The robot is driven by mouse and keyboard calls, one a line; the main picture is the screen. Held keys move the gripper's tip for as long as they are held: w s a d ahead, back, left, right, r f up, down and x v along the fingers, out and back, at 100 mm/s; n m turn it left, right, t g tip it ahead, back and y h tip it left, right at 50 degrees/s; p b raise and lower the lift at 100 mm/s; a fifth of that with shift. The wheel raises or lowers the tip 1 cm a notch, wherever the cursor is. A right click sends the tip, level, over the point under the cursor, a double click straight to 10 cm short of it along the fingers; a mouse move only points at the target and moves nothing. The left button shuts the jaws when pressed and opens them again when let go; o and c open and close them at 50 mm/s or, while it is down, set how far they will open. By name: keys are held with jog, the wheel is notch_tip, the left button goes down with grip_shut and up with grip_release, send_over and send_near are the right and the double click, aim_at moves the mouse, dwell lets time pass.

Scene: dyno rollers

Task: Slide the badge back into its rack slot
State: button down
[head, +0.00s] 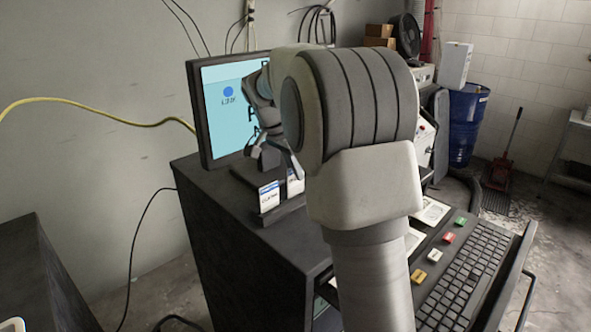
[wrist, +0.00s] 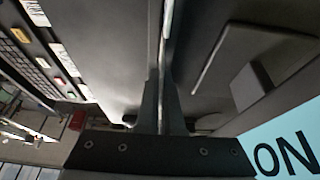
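A dark badge rack (head: 284,211) stands on the black cabinet in front of the monitor. A white badge with a blue top band (head: 269,197) stands upright at its left. A second white badge (head: 295,183) shows to its right, just below my gripper (head: 275,160) and partly hidden by my arm. In the wrist view my gripper (wrist: 163,108) has its fingers close together, and a thin pale edge-on strip (wrist: 166,28), seemingly the badge, runs between them. I cannot tell whether the badge's lower edge is in a slot.
The monitor (head: 220,110) stands close behind the gripper. The keyboard (head: 463,275) and coloured buttons (head: 448,237) lie on the cabinet's right side. A yellow cable (head: 95,116) runs along the wall. My arm hides the middle of the cabinet top.

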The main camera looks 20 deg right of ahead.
jog(key=shift+f+b, duration=0.6)
jog(key=shift+f, duration=0.25)
jog(key=c, duration=1)
grip_release()
jog(key=shift+r, duration=0.1)
jog(key=p+v, duration=0.1)
jog(key=v, duration=1.6)
jog(key=shift+r, duration=0.2)
